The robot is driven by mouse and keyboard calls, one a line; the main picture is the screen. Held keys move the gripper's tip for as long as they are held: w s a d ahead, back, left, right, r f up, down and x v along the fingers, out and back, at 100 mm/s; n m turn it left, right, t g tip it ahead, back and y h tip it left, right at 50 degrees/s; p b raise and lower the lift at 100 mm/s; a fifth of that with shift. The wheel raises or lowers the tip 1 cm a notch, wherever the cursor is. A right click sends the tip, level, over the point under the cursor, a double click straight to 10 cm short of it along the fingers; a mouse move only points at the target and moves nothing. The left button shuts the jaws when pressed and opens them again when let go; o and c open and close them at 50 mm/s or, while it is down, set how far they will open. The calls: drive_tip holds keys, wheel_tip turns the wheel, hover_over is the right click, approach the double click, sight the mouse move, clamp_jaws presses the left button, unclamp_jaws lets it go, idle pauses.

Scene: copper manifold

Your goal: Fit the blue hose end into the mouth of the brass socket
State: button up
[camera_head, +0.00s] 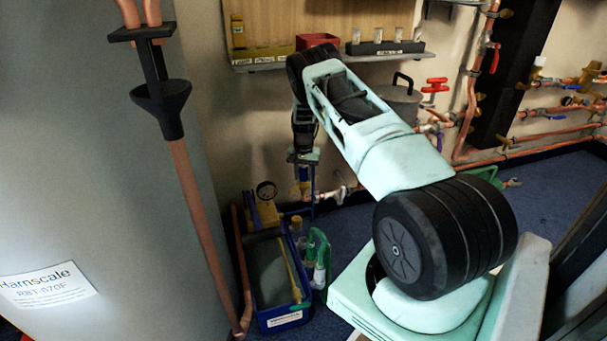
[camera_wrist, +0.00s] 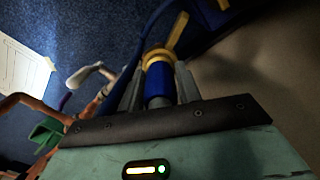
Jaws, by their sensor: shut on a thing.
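My gripper (camera_head: 304,160) points down in front of the wall, left of centre in the head view. In the wrist view my gripper (camera_wrist: 159,82) has its two grey fingers closed on the blue hose end (camera_wrist: 158,88), a short blue cylinder. A brass-coloured ring (camera_wrist: 157,58) sits at the far end of the blue cylinder; I cannot tell whether it is part of the hose end or the socket. A thin blue hose (camera_head: 313,187) hangs beside the gripper. I cannot make out the brass socket's mouth for certain.
A blue tote (camera_head: 259,318) with yellow items stands on the floor below, with a green-handled object (camera_head: 321,256) beside it. Copper pipes with red-handled valves (camera_head: 494,58) run along the right wall. A shelf (camera_head: 270,65) is above. A grey cabinet (camera_head: 95,150) fills the left.

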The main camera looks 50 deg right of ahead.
drive_tip(key=o, duration=1.1)
drive_tip(key=shift+o, duration=0.2)
wheel_tip(320, 180, up, 8)
drive_tip(key=p, duration=0.3)
drive_tip(key=shift+f, duration=0.25)
drive_tip(key=shift+f, duration=0.1)
